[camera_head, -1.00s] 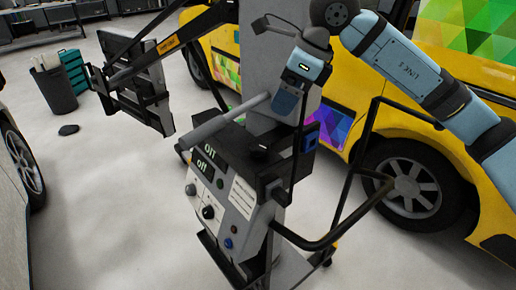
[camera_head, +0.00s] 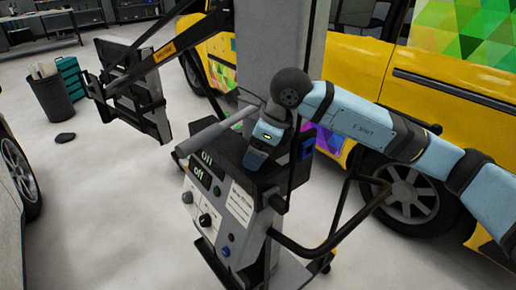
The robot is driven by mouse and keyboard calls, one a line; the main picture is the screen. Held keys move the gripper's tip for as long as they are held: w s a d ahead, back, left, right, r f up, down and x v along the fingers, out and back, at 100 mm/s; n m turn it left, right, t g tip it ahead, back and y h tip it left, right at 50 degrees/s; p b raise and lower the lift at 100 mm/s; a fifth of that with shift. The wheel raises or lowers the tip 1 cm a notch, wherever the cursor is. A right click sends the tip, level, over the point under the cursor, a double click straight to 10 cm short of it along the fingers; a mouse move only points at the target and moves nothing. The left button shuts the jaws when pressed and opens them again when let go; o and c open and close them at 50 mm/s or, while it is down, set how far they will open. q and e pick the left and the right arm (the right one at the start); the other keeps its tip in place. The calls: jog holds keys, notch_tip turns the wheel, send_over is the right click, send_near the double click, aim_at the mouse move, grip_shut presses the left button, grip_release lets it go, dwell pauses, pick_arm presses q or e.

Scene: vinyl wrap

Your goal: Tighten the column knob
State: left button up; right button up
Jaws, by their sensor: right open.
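The grey column (camera_head: 262,60) of the wheeled machine stands upright in the middle of the head view. My right gripper (camera_head: 257,160) points down in front of the column's lower part, just above the control box. It is open; its dark fingers blend into the black bracket behind them, and I cannot tell whether they touch anything. I cannot make out the column knob clearly; the hand and bracket cover that area. A small blue-edged part (camera_head: 307,148) shows to the right of the hand. My left gripper is out of view.
The control box (camera_head: 236,200) has a display, buttons and a dial (camera_head: 206,220). A grey cylinder (camera_head: 215,132) sticks out left of the hand. A black tube handle (camera_head: 335,235) curves out at the right.

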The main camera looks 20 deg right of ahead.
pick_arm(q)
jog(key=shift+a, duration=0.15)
pick_arm(e)
jog(key=shift+c, duration=0.4)
jog(key=c, duration=0.8)
jog(key=shift+f+m+b, duration=0.2)
jog(key=shift+m+b, duration=0.55)
jog(key=shift+m, duration=0.05)
jog(key=shift+c, duration=0.2)
jog(key=shift+r+m+t+h+b, duration=0.1)
jog(key=shift+m+t+h+b, duration=0.25)
jog(key=shift+m, duration=0.25)
jog(key=shift+r, duration=0.1)
jog(key=o, duration=0.9)
pick_arm(q)
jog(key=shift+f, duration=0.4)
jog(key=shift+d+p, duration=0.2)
jog(key=shift+p, duration=0.1)
pick_arm(e)
jog(key=v, duration=1.4)
jog(key=shift+s+a, duration=0.1)
jog(key=shift+a, duration=0.05)
